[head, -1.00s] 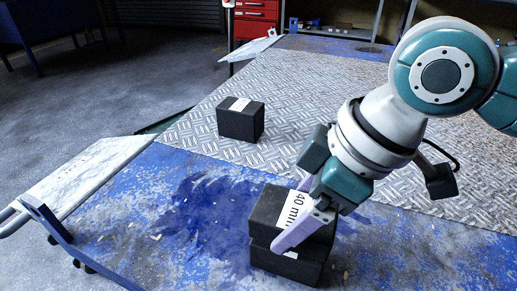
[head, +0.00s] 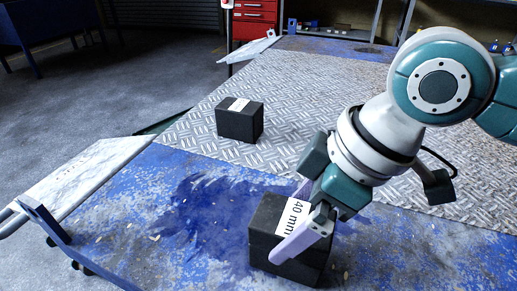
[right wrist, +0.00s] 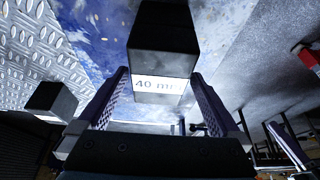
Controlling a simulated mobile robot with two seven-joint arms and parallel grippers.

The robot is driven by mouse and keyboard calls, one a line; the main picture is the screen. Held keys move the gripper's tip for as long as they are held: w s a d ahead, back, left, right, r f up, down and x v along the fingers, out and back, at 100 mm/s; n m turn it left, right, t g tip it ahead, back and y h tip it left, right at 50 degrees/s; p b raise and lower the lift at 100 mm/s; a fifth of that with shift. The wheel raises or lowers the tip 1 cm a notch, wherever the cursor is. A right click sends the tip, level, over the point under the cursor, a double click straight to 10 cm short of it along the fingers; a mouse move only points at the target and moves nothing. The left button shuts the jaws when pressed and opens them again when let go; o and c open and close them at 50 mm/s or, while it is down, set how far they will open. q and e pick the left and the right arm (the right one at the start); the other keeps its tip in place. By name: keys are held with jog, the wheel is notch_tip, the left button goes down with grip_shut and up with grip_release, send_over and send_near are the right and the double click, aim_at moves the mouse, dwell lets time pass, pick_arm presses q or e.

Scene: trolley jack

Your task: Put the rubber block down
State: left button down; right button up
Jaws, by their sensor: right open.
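The black rubber block (head: 268,210) with a white "40 mm" label sits low in the middle of the head view, above the blue, worn surface. My left gripper is not in view.
Another black block (head: 240,121) with a white label stands on the metal tread plate (head: 330,100). A white panel (head: 85,180) and a blue bar (head: 60,235) lie at the left. A red drawer cabinet (head: 256,18) is at the back. Blue surface left of the block is clear.

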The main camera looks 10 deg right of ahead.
jog(key=p+v, duration=0.4)
jog(key=v, duration=0.7)
jog(key=s+a+f+m+t, duration=0.1)
jog(key=s+a+f+m, duration=0.2)
jog(key=s+a, duration=0.15)
jog(key=s+d+f+m+h, duration=0.3)
jog(key=s+d+m, duration=0.3)
jog(key=s+d, duration=0.3)
jog(key=shift+h+b, duration=0.3)
jog(key=shift+s, duration=0.15)
notch_tip(320, 180, up, 58)
jog(key=p, duration=5.7)
jog(key=shift+f+p, duration=0.2)
jog(key=shift+p, duration=0.15)
